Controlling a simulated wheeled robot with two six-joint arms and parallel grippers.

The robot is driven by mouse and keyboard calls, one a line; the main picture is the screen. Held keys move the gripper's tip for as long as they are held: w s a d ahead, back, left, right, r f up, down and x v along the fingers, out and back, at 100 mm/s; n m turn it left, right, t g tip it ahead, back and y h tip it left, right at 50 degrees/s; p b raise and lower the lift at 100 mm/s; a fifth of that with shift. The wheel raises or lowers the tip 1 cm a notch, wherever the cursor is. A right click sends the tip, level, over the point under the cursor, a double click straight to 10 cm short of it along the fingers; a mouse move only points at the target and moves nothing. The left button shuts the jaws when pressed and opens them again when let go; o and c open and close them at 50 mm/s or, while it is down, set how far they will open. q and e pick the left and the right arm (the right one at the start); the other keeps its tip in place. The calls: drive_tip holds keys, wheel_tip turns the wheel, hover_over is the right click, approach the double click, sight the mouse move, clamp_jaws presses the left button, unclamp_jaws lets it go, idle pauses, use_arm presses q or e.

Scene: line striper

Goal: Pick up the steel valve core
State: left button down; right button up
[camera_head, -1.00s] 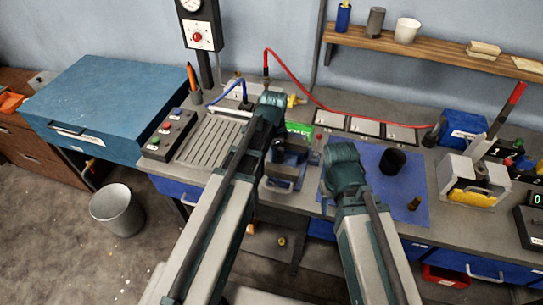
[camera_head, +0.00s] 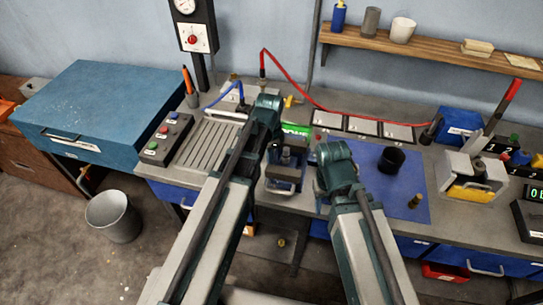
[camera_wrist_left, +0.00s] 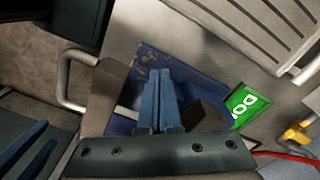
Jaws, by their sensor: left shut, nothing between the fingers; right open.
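I cannot make out the steel valve core for certain. A small grey upright piece (camera_head: 286,155) shows in the blue vise-like fixture (camera_head: 285,178) between my arms in the head view; I cannot tell whether it is the core. My left gripper (camera_wrist_left: 157,100) is shut and empty, over the blue fixture (camera_wrist_left: 190,66) in the left wrist view. In the head view its fingers are hidden behind its own arm. My right gripper (camera_wrist_left: 32,152) is open at the lower left of the wrist view, apart from the fixture. Its fingers are hidden in the head view.
A blue mat (camera_head: 408,212) to the right carries a black cup (camera_head: 391,160) and a small brass piece (camera_head: 415,201). A grooved plate (camera_head: 209,144) and button box (camera_head: 167,138) lie left. A green sign (camera_head: 296,130) and red hose (camera_head: 292,80) are behind.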

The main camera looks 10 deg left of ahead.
use_arm(q)
wheel_tip(320, 180, up, 10)
drive_tip(key=p, duration=1)
drive_tip(key=shift+s+a, duration=0.2)
drive_tip(key=shift+a, duration=0.1)
use_arm(e)
wheel_tip(320, 180, up, 10)
drive_tip(key=shift+a, duration=0.3)
